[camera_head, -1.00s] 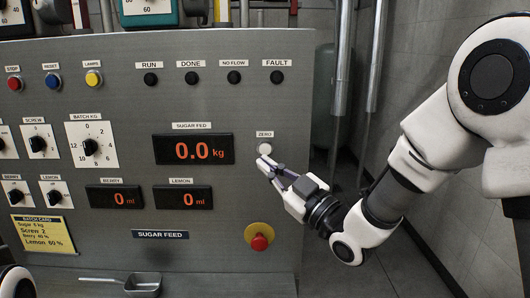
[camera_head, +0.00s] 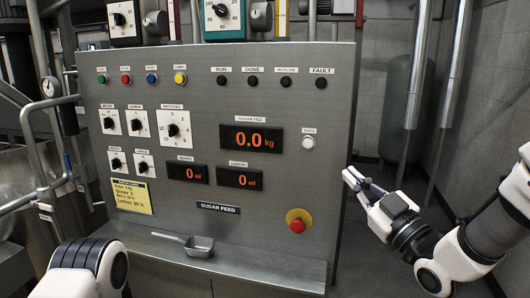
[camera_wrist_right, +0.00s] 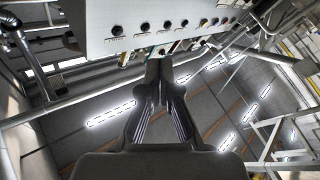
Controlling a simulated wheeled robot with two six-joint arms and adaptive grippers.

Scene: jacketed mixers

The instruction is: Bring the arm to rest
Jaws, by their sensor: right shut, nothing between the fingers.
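My right gripper (camera_head: 358,184) is shut and empty, just right of the control panel's right edge in the head view, apart from the panel. Its shut fingers also show in the right wrist view (camera_wrist_right: 160,82). The right arm (camera_head: 490,230) comes in from the right. The grey control panel (camera_head: 270,100) carries a white ZERO button (camera_head: 308,142). The sugar fed display (camera_head: 251,138) reads 0.0 kg. A white part of my left arm (camera_head: 85,270) shows at the lower left; the left gripper is out of view.
A metal scoop (camera_head: 198,244) lies on the ledge (camera_head: 250,268) below the panel. A red stop knob (camera_head: 299,222) sticks out at the panel's lower right. Pipes (camera_head: 418,80) and a green tank (camera_head: 393,110) stand behind on the right. Open floor shows right of the panel.

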